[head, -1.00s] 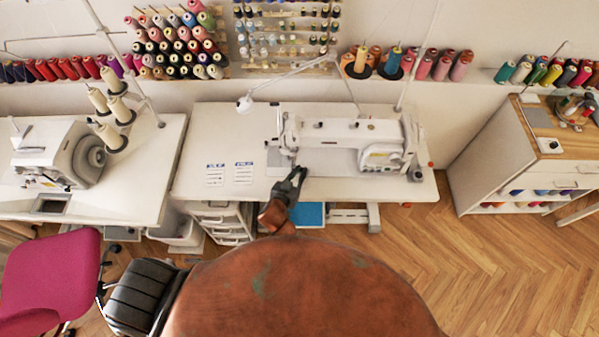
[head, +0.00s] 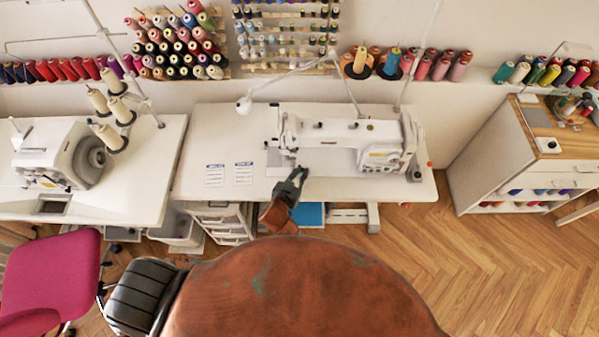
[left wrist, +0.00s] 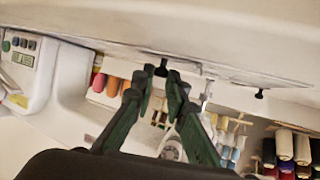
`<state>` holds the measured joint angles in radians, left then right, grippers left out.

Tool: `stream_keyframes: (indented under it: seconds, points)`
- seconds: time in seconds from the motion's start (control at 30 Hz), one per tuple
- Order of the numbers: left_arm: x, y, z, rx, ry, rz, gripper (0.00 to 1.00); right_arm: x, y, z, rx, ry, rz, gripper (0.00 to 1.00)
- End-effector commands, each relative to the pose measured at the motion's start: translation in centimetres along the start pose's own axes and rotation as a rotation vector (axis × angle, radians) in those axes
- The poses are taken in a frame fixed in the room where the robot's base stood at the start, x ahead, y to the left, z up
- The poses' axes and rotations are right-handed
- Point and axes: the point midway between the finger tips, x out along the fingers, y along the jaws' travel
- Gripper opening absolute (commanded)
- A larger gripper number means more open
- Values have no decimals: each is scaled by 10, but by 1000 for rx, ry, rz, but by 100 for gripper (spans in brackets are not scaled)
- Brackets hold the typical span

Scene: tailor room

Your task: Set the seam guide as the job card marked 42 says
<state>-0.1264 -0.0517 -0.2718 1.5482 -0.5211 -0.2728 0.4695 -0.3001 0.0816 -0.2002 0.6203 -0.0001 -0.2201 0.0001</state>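The white sewing machine (head: 340,133) stands on the white table. Two paper cards, a left one (head: 215,175) and a right one (head: 243,173), lie to its left. Both have blue headings; their print is too small to read, so I cannot tell which is marked 42. My left gripper (head: 299,174) is at the table's front, just below the needle end. In the left wrist view its green fingers (left wrist: 162,79) are apart, with a small black knob (left wrist: 162,67) at the gap between the tips. I cannot tell whether they touch it. The seam guide is not clearly distinguishable. My right gripper is out of view.
A second machine (head: 62,153) with thread cones stands on the left table. A pink chair (head: 50,278) is at lower left. A wooden-topped cabinet (head: 530,150) is at right. A second black knob (left wrist: 259,93) shows in the wrist view.

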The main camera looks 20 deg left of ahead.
Motion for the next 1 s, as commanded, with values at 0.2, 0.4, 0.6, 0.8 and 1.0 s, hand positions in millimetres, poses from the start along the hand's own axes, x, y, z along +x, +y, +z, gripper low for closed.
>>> stream_keyframes:
  seconds: [0.2, 0.4, 0.6, 0.8, 1.0]
  points:
    - [0, 0, 0, -1, 0, -1, 27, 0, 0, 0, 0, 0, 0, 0]
    - [0, -1, 0, 0, 0, -2, 27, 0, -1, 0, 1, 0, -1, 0]
    - [-13, -2, 1, 0, -1, -3, 27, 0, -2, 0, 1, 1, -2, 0]
    - [-52, -2, 2, -1, -2, -3, 27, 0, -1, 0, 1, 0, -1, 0]
    - [-92, -1, 1, -1, -2, -1, 27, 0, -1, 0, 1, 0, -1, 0]
